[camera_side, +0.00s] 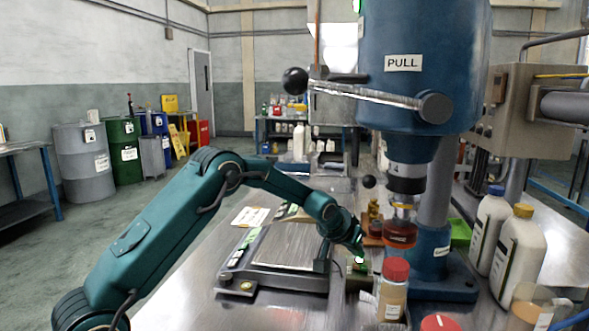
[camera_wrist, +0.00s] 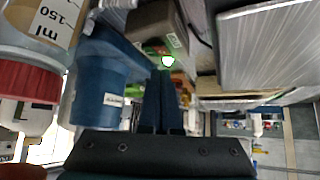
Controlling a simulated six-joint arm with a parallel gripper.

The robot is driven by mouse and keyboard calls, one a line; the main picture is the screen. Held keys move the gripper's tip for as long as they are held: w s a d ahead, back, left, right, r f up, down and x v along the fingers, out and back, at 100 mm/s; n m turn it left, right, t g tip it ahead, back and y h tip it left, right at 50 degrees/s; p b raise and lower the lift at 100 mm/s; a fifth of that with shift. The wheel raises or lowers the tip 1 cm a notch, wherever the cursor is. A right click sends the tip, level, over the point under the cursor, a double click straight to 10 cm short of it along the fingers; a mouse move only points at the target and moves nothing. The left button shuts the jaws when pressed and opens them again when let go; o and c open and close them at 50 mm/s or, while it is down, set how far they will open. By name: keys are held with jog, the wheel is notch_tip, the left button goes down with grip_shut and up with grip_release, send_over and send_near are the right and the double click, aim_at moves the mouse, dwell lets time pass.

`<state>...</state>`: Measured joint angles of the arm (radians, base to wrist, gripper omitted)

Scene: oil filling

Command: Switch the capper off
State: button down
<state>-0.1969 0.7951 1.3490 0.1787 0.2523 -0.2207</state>
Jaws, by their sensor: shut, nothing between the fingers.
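The capper (camera_side: 425,60) is a tall blue press with a "PULL" label and a lever ending in a black ball. Its blue base also shows at the left in the wrist view (camera_wrist: 100,85). A small grey switch box (camera_wrist: 157,25) with a lit green button (camera_wrist: 168,60) lies just beyond my fingertips in the wrist view. In the side view my gripper (camera_side: 359,254) points down at this box, left of the capper's column. My gripper (camera_wrist: 166,75) is shut and empty, its tips very close to the green button. I cannot tell whether they touch it.
A flat scale (camera_side: 295,252) stands left of my gripper. A red-capped bottle (camera_side: 393,292) stands close in front, right of it. An amber jar (camera_side: 400,234) is under the capper head. White bottles (camera_side: 518,258) stand at the right.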

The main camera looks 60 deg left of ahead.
jog(key=shift+f, duration=1.1)
jog(key=shift+r, duration=2.5)
jog(key=shift+r, duration=0.1)
